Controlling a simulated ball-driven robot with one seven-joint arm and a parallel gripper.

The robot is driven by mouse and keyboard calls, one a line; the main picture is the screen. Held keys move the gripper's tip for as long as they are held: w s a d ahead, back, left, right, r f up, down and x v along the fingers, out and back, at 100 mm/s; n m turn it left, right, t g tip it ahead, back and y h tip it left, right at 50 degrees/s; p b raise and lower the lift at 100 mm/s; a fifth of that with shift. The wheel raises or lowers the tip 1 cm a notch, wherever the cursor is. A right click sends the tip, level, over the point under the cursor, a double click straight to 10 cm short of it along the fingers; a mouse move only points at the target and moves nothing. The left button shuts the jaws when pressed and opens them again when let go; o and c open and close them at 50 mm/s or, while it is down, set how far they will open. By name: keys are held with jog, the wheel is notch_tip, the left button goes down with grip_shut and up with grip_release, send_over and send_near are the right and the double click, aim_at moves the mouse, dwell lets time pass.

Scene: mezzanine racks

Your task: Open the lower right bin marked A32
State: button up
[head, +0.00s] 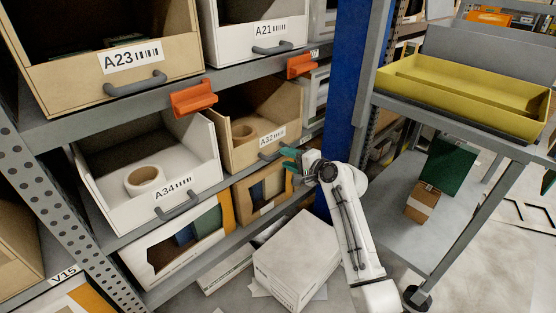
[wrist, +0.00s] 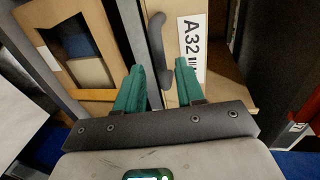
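The tan bin marked A32 (head: 237,158) sits in the middle rack row, to the right of the white bin A34. Its front carries a white label and a dark grey handle (head: 269,154). A tan roll lies inside. My gripper (head: 288,159) is at the right end of that handle, its green fingers pointing at the bin front. In the wrist view, the fingers are apart, and the lower end of the dark handle (wrist: 157,35) shows between their tips. The A32 label (wrist: 192,45) is just right of it. I cannot tell whether the fingers touch the handle.
White bin A34 (head: 200,188) is beside it; bins A23 (head: 80,92) and A21 (head: 238,41) are above. Orange clips (head: 193,98) hang on the shelf edge. A blue post (head: 347,95) stands close right of my gripper. A white box (head: 297,260) lies below.

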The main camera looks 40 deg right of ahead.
aim_at(278, 155)
jog(key=b+x, duration=0.1)
jog(key=x, duration=0.4)
jog(key=shift+b, duration=0.35)
jog(key=shift+c, duration=0.5)
jog(key=shift+s, duration=0.1)
grip_shut()
